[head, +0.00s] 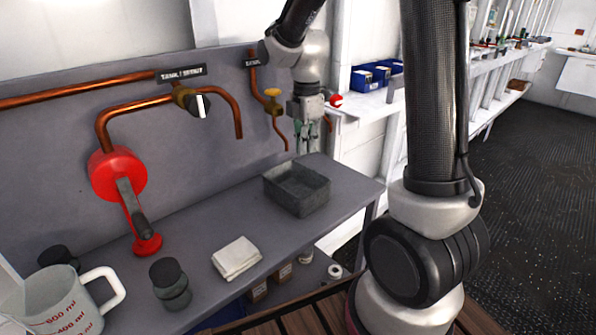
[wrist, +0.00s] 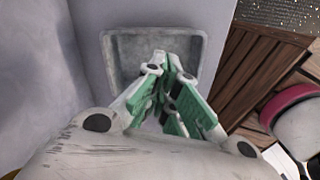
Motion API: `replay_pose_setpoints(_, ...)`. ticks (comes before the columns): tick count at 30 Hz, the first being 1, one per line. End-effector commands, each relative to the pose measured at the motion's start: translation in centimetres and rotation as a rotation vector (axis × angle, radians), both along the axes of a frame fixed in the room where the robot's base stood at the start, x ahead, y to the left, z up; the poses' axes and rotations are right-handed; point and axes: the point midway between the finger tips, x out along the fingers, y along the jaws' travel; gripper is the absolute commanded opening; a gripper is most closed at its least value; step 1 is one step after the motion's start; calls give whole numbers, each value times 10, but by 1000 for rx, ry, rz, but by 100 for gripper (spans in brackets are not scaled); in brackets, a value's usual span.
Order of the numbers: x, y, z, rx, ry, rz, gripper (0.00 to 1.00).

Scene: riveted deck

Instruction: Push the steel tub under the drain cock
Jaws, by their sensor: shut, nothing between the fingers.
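The steel tub (head: 297,204) is a grey, open, rectangular tray near the right end of the grey bench. It looks empty, and it also shows in the wrist view (wrist: 122,50) beyond my fingers. A thin copper pipe with a yellow-handled cock (head: 273,104) comes down the back panel under a small label I cannot read clearly; its lower end is behind the tub in the picture. My gripper (head: 310,148) is shut and empty near the tub's far side.
A thicker copper pipe with another labelled cock (head: 188,98) bends down further left. A red wheel with a handle (head: 118,175), a folded cloth (head: 237,258), dark round weights (head: 170,283) and a measuring jug (head: 62,302) are left on the bench. Bare bench surrounds the tub's left side.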

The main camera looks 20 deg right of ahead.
Motion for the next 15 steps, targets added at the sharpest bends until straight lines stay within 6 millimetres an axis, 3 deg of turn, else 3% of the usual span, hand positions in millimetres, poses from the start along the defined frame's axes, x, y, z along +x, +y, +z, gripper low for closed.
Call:
replay_pose_setpoints(8,1,0,-4,1,-4,176,0)
replay_pose_setpoints(15,0,0,-39,1,0,178,0)
